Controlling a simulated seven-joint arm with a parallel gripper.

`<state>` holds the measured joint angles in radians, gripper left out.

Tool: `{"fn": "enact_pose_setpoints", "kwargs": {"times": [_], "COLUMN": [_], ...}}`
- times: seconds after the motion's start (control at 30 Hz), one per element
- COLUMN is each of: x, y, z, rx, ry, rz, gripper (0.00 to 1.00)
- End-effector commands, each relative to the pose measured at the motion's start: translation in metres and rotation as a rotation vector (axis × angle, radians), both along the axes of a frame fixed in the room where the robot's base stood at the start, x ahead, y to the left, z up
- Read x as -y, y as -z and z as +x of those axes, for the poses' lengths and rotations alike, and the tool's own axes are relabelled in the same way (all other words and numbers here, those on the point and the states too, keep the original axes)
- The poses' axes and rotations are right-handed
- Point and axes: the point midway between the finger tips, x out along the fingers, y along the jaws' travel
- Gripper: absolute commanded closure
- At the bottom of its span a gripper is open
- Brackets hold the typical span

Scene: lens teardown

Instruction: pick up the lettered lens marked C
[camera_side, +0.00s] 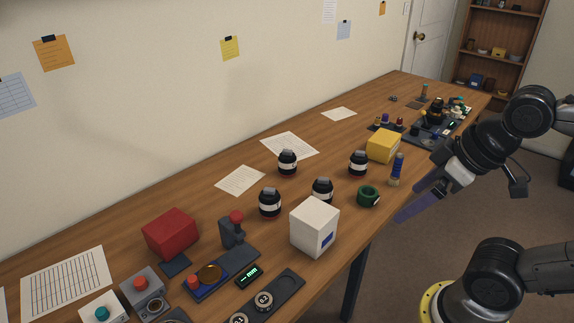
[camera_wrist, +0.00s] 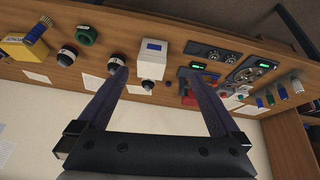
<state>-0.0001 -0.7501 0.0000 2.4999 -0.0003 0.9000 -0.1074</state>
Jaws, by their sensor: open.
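Several black lenses with white bands stand upright on the wooden table in the side view: one at the back (camera_side: 288,162), one at the right (camera_side: 358,163), one at the front left (camera_side: 270,202) and one behind the white box (camera_side: 322,190). Their letters are too small to read, so I cannot tell which is C. In the wrist view lenses also show, such as one (camera_wrist: 68,55) left of my gripper. My gripper (camera_side: 407,203) is open and empty, off the table's front edge. Its two fingers (camera_wrist: 151,73) point toward the table in the wrist view, apart from the lenses.
A white box (camera_side: 314,228) and a green ring (camera_side: 368,196) stand near the front edge. A yellow box (camera_side: 383,146) and a blue cylinder (camera_side: 397,170) stand to the right. A red box (camera_side: 170,234) and control devices fill the left. Papers lie flat behind.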

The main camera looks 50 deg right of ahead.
Motion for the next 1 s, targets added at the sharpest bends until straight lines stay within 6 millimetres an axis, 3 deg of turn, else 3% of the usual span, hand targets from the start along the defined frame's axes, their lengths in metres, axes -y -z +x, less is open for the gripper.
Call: {"fn": "enact_pose_setpoints", "kwargs": {"times": [0.07, 0.27, 0.47, 0.6, 0.8, 1.0], "x": [0.001, 0.009, 0.023, 0.037, 0.059, 0.084], "y": [-0.003, -0.056, -0.106, -0.128, -0.131, -0.104], "z": [0.002, 0.038, 0.106, 0.167, 0.253, 0.334], "rx": [0.008, 0.089, 0.069, 0.014, -0.091, -0.203], "ry": [-0.116, -0.514, -0.910, -1.170, -1.483, -1.740], "rz": [-0.069, -0.357, -0.669, -0.863, -1.061, -1.173], "gripper": [0.00, 0.00, 0.00, 0.00, 0.00, 0.00]}}
